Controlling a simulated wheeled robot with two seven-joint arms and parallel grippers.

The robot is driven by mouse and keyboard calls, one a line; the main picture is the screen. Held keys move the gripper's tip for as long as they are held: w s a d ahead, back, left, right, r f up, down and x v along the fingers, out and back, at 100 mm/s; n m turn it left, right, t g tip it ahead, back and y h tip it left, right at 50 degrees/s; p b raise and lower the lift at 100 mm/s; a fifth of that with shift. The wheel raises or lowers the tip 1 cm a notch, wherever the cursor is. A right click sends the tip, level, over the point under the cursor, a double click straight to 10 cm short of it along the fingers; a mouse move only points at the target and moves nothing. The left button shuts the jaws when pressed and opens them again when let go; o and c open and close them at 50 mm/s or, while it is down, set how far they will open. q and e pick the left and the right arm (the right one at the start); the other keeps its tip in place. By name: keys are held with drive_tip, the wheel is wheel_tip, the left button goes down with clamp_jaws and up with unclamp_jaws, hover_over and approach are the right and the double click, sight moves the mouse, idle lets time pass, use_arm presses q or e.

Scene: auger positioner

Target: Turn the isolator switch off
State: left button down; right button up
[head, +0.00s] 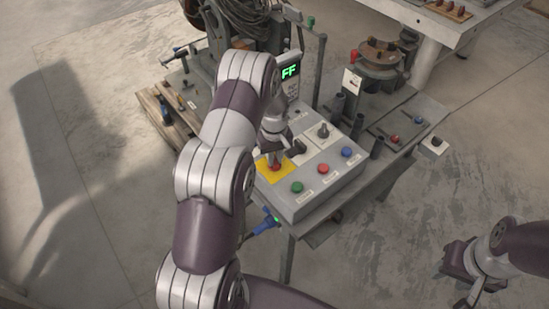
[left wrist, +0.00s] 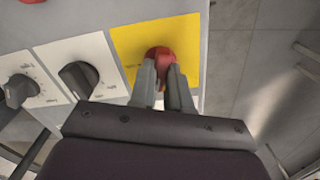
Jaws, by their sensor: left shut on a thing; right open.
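The isolator switch looks to be the red knob (head: 275,167) on the yellow plate (head: 289,173) of the grey control box. In the left wrist view the red knob (left wrist: 160,52) stands on the yellow plate (left wrist: 128,40), partly hidden by the fingers. My left gripper (left wrist: 165,72) is shut on the red knob, one finger on each side. In the head view my left gripper (head: 272,154) comes down on it from above. My right gripper (head: 467,296) is open and empty, low at the right, away from the box.
Beside the plate are black rotary knobs (left wrist: 78,78). Green (head: 297,187), red (head: 324,169) and blue (head: 347,152) buttons line the box's front. A display (head: 290,71) shows green "FF", perhaps partly covered by my arm. A blue-handled part (head: 265,226) sticks out below the box.

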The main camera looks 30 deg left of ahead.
sight(275, 159)
use_arm(q)
drive_tip(key=shift+w+a+r+n+b, duration=0.1)
drive_tip(key=shift+n+b, duration=0.1)
drive_tip(key=shift+n, duration=0.8)
drive_tip(key=shift+w+r+n+b, duration=0.1)
drive_tip(key=shift+n+b, duration=0.05)
drive_tip(key=shift+n, duration=0.85)
drive_tip(key=c, duration=1.1)
unclamp_jaws()
drive_tip(key=shift+s, duration=0.15)
wheel_tip(275, 159, up, 13)
drive_tip(key=b, duration=0.2)
drive_tip(key=shift+f+b, duration=0.15)
drive_tip(key=shift+b, duration=0.15)
